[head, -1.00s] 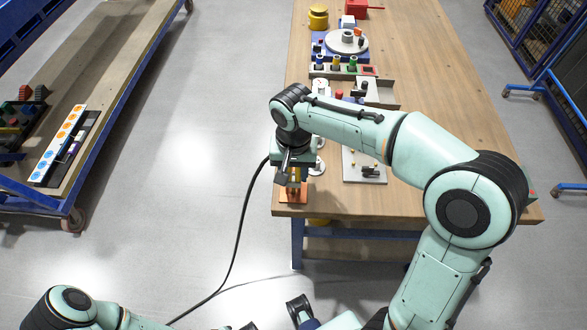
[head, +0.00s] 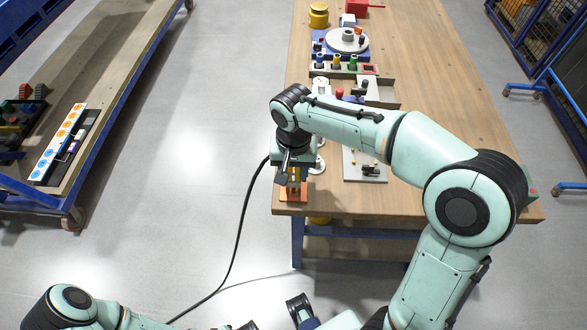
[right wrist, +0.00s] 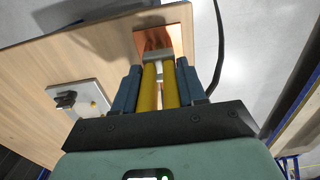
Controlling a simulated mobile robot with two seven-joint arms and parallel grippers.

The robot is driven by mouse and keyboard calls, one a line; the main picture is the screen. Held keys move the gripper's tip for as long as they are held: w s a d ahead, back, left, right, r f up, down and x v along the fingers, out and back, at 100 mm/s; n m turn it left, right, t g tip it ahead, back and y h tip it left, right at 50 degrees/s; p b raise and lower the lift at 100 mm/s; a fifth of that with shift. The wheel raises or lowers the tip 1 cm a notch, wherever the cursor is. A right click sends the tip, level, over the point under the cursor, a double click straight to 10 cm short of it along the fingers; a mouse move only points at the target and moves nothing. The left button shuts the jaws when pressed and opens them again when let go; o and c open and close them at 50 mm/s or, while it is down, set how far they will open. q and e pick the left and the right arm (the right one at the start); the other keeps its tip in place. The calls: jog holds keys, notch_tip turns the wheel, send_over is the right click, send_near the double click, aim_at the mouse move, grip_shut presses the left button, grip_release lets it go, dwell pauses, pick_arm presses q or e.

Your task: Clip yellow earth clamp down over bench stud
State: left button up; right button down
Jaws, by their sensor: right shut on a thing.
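The yellow earth clamp (right wrist: 148,90) is between the blue fingers of my right gripper (right wrist: 160,75) in the right wrist view. My right gripper (head: 294,172) is shut on it and points down at the near left corner of the bench. The copper plate (head: 291,194) lies on the bench under the clamp and also shows in the right wrist view (right wrist: 171,38). The clamp's grey jaw end (right wrist: 157,57) is over the plate. The stud is not clearly seen, and I cannot tell whether the jaws touch it. My left gripper is not clearly visible; only part of that arm shows.
The wooden bench (head: 440,95) is clear on its right side. A grey plate with small fittings (head: 362,168) lies right of the gripper. A round jig (head: 347,41) stands farther back. A black cable (head: 244,215) hangs from the clamp area to the floor.

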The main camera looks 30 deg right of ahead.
jog(key=shift+f, duration=0.25)
jog(key=c, duration=0.6)
grip_release()
jog(key=shift+o, duration=0.2)
notch_tip(320, 180, up, 14)
jog(key=shift+f+p, duration=0.25)
jog(key=shift+p, duration=0.95)
